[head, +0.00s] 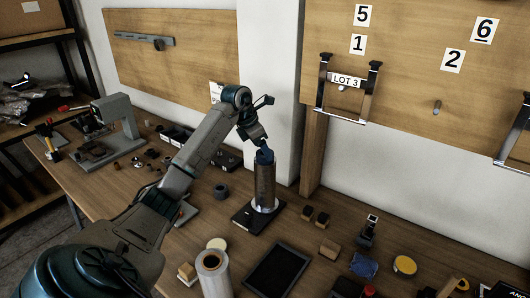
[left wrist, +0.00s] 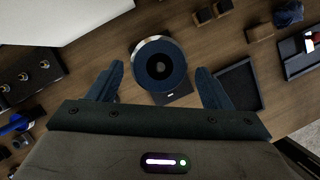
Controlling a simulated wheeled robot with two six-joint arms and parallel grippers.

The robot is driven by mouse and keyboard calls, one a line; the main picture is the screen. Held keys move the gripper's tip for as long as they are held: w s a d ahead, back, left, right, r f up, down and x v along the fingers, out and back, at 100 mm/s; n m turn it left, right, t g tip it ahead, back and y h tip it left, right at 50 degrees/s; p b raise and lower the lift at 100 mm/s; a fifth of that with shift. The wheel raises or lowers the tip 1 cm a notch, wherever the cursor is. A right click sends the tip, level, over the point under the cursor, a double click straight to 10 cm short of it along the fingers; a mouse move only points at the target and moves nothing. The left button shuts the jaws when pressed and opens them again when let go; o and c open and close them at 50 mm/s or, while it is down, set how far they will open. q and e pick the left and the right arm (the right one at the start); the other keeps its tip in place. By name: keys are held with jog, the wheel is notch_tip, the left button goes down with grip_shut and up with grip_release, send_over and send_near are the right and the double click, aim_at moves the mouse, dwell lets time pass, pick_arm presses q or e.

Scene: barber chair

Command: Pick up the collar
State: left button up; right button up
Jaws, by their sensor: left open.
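A tall grey-brown cylinder (head: 265,185) stands upright on a black base plate (head: 245,219), with a pale metal ring (head: 265,206) around its foot. I cannot tell for sure which ring is the collar. In the left wrist view I look down on the cylinder's round dark top (left wrist: 160,66), which has a dark centre and a pale rim. My left gripper (head: 264,154) is over the cylinder's top. It also shows in the left wrist view (left wrist: 159,85), its two fingers apart on either side, with nothing visibly gripped. My right gripper is not in view.
A small dark ring (head: 221,191) lies left of the stand. A black tray (head: 276,269) and a white roll (head: 213,274) are in front. Small blocks (head: 315,217) lie to the right. The wall and a wooden post (head: 313,155) rise close behind.

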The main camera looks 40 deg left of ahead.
pick_arm(q)
jog(key=shift+x, duration=1)
jog(key=shift+r, duration=0.1)
jog(key=c, duration=1.1)
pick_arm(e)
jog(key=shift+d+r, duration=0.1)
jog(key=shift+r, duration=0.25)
pick_arm(q)
jog(key=shift+r, duration=0.1)
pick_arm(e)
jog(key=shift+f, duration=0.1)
